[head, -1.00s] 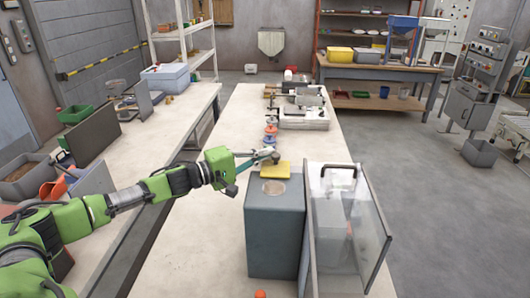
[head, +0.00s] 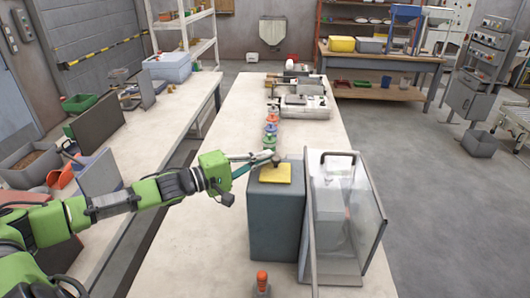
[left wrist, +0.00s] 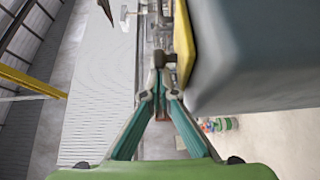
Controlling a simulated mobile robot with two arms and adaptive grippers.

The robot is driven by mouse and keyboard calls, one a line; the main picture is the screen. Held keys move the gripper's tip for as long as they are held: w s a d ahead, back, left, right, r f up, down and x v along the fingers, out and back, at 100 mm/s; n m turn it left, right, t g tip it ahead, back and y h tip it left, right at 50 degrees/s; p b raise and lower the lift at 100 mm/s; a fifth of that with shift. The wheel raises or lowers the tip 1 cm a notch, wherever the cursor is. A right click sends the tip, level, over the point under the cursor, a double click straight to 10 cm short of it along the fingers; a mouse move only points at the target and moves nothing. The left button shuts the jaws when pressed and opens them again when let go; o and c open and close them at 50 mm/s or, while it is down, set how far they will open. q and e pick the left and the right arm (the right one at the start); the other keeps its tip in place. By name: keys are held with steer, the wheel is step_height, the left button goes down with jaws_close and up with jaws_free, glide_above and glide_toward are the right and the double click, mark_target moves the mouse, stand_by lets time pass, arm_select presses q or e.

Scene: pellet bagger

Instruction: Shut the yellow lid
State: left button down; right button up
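The yellow lid (head: 276,174) lies flat, or nearly so, on top of the grey box (head: 275,222) in the head view; the round opening is hidden under it. A small dark knob (head: 277,161) stands on the lid near its far edge. My left gripper (head: 269,155) is at the knob, its fingers close together. In the left wrist view the fingertips (left wrist: 159,76) nearly meet right by the knob (left wrist: 166,60), beside the yellow lid (left wrist: 183,42); whether they touch it is unclear. My right gripper is out of view.
A clear panel with a dark handle (head: 342,155) stands right beside the box. Several coloured spools (head: 271,130) and a grey machine (head: 302,103) are farther back on the table. An orange-topped object (head: 262,279) is at the front. The table left of the box is clear.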

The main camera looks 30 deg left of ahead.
mark_target(252, 173)
arm_select(q)
steer(key=shift+d+f, duration=0.15)
steer(key=shift+s+f, duration=0.2)
steer(key=shift+s, duration=0.15)
steer(key=v, duration=0.3)
steer(key=shift+s+r, duration=0.2)
steer(key=a+v, duration=0.1)
steer(key=v, duration=0.7)
steer(key=shift+w, duration=0.2)
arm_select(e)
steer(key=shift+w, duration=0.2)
arm_select(q)
steer(key=shift+r, duration=0.1)
